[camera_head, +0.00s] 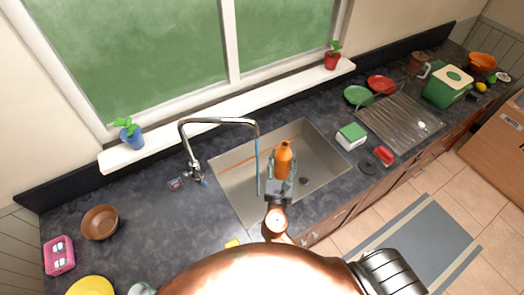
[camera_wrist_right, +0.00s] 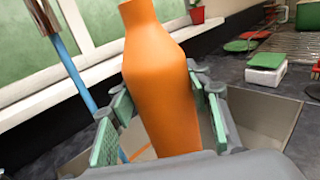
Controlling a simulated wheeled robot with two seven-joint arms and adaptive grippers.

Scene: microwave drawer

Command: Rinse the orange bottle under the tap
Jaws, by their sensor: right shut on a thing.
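The orange bottle (camera_head: 283,160) is upright over the sink (camera_head: 228,188) in the head view. My right gripper (camera_head: 282,172) is shut on it, with one green-padded finger on each side. In the right wrist view the bottle (camera_wrist_right: 160,80) stands between the fingers (camera_wrist_right: 163,125), its neck cut by the top edge. The chrome tap (camera_head: 218,121) arches over the sink. A thin blue water stream (camera_head: 257,160) falls from its spout, left of the bottle and apart from it. The stream also shows in the wrist view (camera_wrist_right: 75,72). My left gripper is out of view.
Right of the sink are a green-and-white box (camera_head: 351,136), a red item (camera_head: 383,155) and a ridged drainboard (camera_head: 400,122). A brown bowl (camera_head: 100,222) stands at left. Potted plants (camera_head: 130,136) line the windowsill. The counter just left of the sink is mostly clear.

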